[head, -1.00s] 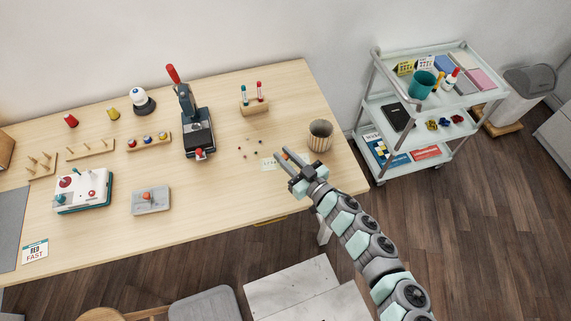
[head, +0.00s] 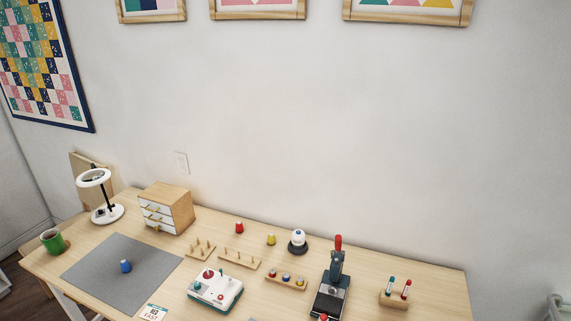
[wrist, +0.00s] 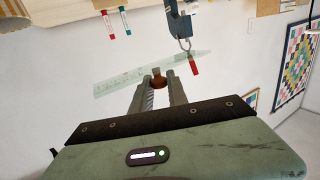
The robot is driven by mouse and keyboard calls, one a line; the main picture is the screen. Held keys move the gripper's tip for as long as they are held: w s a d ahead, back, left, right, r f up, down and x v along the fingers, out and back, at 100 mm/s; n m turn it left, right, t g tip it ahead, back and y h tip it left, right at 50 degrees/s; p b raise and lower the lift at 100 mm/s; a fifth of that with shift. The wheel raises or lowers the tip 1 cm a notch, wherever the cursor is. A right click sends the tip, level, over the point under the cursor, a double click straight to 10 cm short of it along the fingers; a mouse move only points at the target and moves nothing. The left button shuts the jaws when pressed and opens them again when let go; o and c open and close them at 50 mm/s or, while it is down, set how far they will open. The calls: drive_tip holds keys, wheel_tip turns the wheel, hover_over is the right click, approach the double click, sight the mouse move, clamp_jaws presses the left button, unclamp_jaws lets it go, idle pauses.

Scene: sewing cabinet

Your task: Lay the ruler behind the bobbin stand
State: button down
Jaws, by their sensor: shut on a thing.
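In the wrist view, the clear ruler (wrist: 120,84) has a brown knob (wrist: 158,81) between the fingers of my gripper (wrist: 158,84). My gripper is shut on this knob, and the ruler extends to both sides of it, clear of the table. My gripper and the ruler are out of the head view.
The black press (head: 331,290) with a red handle stands right of the rack. A white-topped round object (head: 298,241), a yellow spool (head: 271,240) and a red spool (head: 239,228) stand farther back. Wooden peg racks (head: 236,260) stand to the left, and a marker holder (head: 388,299) to the right.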

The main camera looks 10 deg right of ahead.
drive_tip(key=w+a+f+n+y, duration=0.15)
drive_tip(key=w+a, duration=0.25)
drive_tip(key=a, duration=0.5)
drive_tip(key=w+a+f+y, duration=0.1)
drive_tip(key=w+a+f, duration=0.2)
drive_tip(key=a, duration=0.5)
drive_tip(key=w+a+r, duration=0.1)
drive_tip(key=a+r, duration=0.1)
drive_tip(key=a, duration=0.7)
drive_tip(key=w+a+r, duration=0.2)
drive_tip(key=a, duration=0.6)
drive_tip(key=s+r+p, duration=0.5)
drive_tip(key=r+p, duration=0.5)
drive_tip(key=p, duration=0.2)
drive_tip(key=s+r+p, duration=0.5)
drive_tip(key=r+p, duration=0.6)
drive_tip(key=p, duration=0.2)
drive_tip(key=shift+s+h, duration=0.3)
drive_tip(key=shift+h, duration=0.15)
drive_tip(key=shift+d+m, duration=0.1)
drive_tip(key=shift+m, duration=0.15)
